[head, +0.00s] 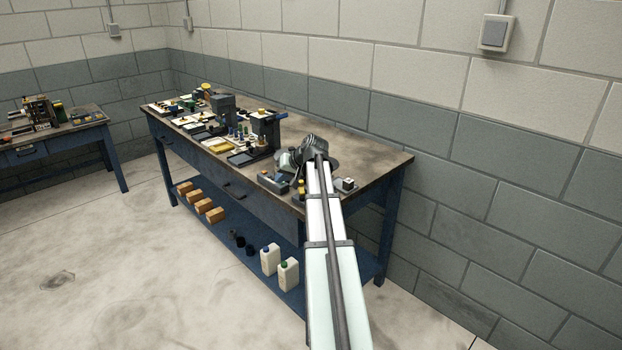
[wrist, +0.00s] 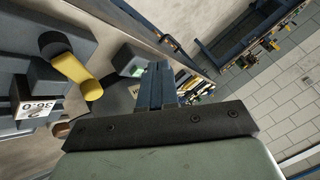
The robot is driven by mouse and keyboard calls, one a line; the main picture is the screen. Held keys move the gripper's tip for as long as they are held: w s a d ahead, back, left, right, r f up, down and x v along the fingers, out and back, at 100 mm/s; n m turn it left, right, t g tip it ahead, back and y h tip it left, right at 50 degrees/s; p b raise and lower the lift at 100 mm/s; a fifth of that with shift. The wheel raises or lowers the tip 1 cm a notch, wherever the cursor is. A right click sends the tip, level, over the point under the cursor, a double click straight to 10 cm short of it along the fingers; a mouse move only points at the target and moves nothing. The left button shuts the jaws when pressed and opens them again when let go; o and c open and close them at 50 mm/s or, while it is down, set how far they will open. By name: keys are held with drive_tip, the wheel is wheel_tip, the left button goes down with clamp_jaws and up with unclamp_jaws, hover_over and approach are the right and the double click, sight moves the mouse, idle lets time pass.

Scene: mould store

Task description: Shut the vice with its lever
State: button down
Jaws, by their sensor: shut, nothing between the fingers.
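My gripper (wrist: 157,78) shows in the middle of the wrist view, its two blue-grey fingers together with nothing between them. In the head view my arm reaches over the right part of the workbench, and its dark wrist hides part of what is there. At the left of the wrist view is a grey blocky fixture, which looks like the vice (wrist: 88,38). A yellow, black-ended cylinder (wrist: 72,70), perhaps its lever grip, sticks out from it. The fingers are to the right of it and apart from it. I cannot tell how far the jaws are open.
The blue-framed workbench (head: 372,157) holds several tools and dark fixtures, crowded to the left of my arm. Its back right top is bare. White bottles (head: 288,274) and wooden blocks (head: 203,206) sit on the lower shelf. A block wall (head: 450,140) stands close behind the bench.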

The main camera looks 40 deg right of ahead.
sight(302, 190)
drive_tip(key=s+d+r, duration=0.2)
drive_tip(key=d, duration=0.1)
drive_tip(key=s+d+r, duration=0.1)
drive_tip(key=d+r, duration=0.1)
drive_tip(key=shift+s, duration=0.35)
drive_tip(key=s+d+r+m+g, duration=0.1)
drive_tip(key=s+d+r, duration=0.1)
drive_tip(key=s+d, duration=0.3)
drive_tip(key=shift+s+h, duration=0.3)
drive_tip(key=shift+s, duration=0.75)
drive_tip(key=shift+x, duration=5)
